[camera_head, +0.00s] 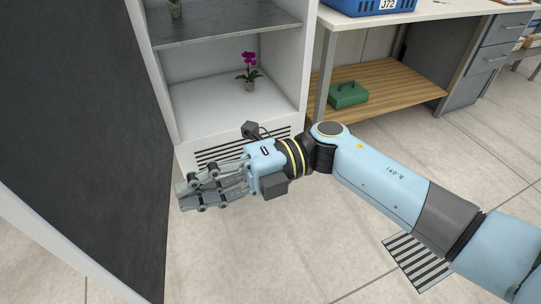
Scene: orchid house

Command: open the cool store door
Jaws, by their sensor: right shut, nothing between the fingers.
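The cool store (303,70) is a white cabinet at the upper left, with its inside in plain view. Its door (90,130), a dark panel with a white edge, stands swung open at the left. My right gripper (181,197) is shut and empty, in front of the vent grille below the cabinet opening. Its fingers point left toward the door's inner face and appear apart from it; the exact gap is hard to tell. My left gripper is not in view.
A potted magenta orchid (249,72) stands on the cabinet's lower surface, under a grey shelf (225,28). To the right, a bench has a wooden lower shelf (400,95) with a green box (348,94) and a blue crate (350,7) on top.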

